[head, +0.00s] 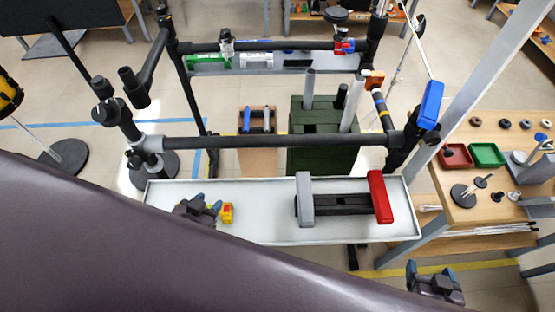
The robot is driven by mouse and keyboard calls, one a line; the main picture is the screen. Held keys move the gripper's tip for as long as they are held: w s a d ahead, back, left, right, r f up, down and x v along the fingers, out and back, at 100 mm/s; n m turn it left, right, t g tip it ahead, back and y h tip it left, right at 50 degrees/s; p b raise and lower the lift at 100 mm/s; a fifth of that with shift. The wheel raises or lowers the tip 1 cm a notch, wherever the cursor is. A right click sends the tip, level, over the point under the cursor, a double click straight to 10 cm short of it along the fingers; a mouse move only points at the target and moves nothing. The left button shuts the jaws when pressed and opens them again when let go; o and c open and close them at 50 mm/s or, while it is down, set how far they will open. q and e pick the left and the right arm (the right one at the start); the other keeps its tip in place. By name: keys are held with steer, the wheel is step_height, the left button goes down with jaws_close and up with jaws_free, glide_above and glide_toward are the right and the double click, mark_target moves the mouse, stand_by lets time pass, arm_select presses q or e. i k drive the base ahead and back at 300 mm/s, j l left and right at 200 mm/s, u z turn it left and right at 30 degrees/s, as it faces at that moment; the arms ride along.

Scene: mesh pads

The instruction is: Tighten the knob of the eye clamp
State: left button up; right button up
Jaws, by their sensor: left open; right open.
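I cannot tell for sure which fitting is the eye clamp. A white clamp-like fitting (227,43) and a red and blue fitting (344,46) sit on the far black bar. A grey and white fitting (148,143) sits at the left end of the near bar. A small yellow and red block (227,212) lies on the white tray (250,232). My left gripper (208,203) is open, over the tray's left part, just left of the block. My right gripper (432,270) is open and empty, right of and below the tray. No knob is clear at this size.
A black bar frame (270,142) stands behind the tray. A grey block (305,200) and a red block (380,197) are on the tray with a black piece between. A wooden table (460,130) with red and green bins stands right. A dark arm link covers the lower left.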

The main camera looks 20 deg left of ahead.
mark_target(432, 138)
steer(key=u, duration=0.35)
steer(key=k+l+u, duration=0.15)
steer(key=l+u, duration=0.2)
steer(key=k+l+u, duration=0.2)
steer(key=l+u, duration=0.15)
steer(key=k+l, duration=0.25)
steer(key=l, duration=0.15)
steer(key=k+l+u, duration=0.1)
steer(key=k+l, duration=0.15)
steer(key=l, duration=0.2)
steer(key=k+l, duration=0.25)
steer(key=l, duration=0.15)
